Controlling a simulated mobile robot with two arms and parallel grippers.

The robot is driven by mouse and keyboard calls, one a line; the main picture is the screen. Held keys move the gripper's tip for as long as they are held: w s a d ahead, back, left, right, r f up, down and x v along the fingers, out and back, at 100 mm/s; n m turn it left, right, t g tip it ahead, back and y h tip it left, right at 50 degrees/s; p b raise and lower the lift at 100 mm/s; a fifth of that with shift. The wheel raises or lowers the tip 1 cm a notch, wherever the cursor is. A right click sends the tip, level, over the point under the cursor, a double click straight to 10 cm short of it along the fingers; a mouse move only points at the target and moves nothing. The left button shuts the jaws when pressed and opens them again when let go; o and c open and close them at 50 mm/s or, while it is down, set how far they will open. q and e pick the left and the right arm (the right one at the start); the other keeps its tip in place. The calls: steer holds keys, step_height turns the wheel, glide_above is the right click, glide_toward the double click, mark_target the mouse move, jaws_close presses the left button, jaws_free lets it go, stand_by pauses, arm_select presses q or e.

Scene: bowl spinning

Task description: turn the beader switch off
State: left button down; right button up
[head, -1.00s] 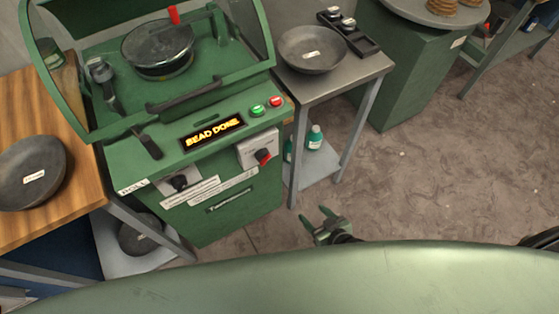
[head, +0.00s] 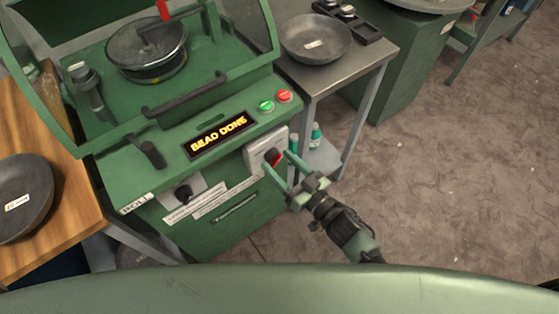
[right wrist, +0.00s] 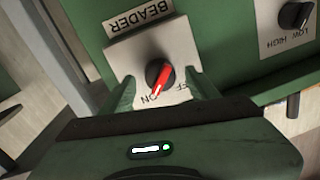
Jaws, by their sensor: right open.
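The beader switch (head: 271,156) is a dark round knob with a red pointer on a pale plate at the front right of the green machine. In the right wrist view the knob (right wrist: 160,75) sits under an upside-down BEADER label. Its red pointer is turned toward the ON mark; the OFF mark is partly hidden by a finger. My right gripper (head: 277,161) is open, its fingertips on either side of the knob. In the right wrist view the gripper's fingers (right wrist: 163,92) show gaps to the knob. My left gripper is not in view.
The machine's display (head: 218,135) reads BEAD DONE. Green (head: 266,106) and red (head: 284,96) buttons sit above the switch. A LOW/HIGH knob (right wrist: 294,15) is nearby. A grey side table (head: 345,72) with a bowl (head: 315,38) stands right of the machine. Open floor lies to the right.

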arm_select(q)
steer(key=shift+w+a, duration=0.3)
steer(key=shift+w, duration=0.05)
arm_select(e)
steer(key=shift+w+a, duration=0.2)
steer(key=shift+w, duration=0.1)
jaws_close()
